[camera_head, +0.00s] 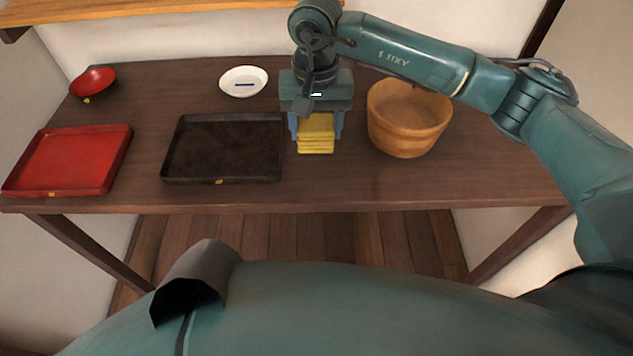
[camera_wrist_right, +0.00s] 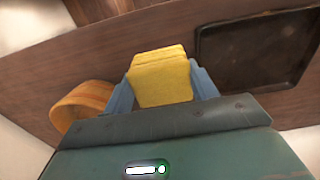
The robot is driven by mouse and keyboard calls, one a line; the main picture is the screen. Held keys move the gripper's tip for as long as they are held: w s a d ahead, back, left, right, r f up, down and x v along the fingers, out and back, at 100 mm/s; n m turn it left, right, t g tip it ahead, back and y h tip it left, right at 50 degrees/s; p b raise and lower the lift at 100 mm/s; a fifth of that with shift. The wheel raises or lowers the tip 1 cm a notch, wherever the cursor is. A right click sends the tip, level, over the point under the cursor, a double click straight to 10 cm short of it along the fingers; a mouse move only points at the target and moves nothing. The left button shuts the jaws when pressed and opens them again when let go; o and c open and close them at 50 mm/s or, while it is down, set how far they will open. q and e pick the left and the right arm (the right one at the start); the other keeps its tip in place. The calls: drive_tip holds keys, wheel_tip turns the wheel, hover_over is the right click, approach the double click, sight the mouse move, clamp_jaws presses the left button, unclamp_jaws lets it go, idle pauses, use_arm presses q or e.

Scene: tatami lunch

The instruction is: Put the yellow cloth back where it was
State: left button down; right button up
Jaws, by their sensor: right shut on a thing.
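The yellow cloth (camera_head: 316,143) is a folded stack between the black tray and the wooden tub in the head view. My right gripper (camera_head: 316,132) is over it from above, with one blue finger on each side, shut on it. In the right wrist view the cloth (camera_wrist_right: 160,78) sits between the two fingers of the right gripper (camera_wrist_right: 162,88). I cannot tell whether the cloth touches the table or is held just above it. My left gripper is not in view.
The black tray (camera_head: 222,176) lies left of the cloth and the wooden tub (camera_head: 408,130) stands right of it. A red tray (camera_head: 70,165), a red bowl (camera_head: 93,82) and a white dish (camera_head: 243,82) are further left on the dark table (camera_head: 330,195). A wooden shelf (camera_head: 130,10) is above.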

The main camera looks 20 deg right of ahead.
wheel_tip(320, 180, down, 9)
drive_tip(key=shift+f+p, duration=0.15)
drive_tip(key=shift+p, duration=0.35)
drive_tip(key=shift+f, duration=0.35)
drive_tip(key=shift+f+b, duration=0.25)
drive_tip(key=shift+b, duration=0.05)
drive_tip(key=o, duration=0.9)
drive_tip(key=shift+r, duration=0.1)
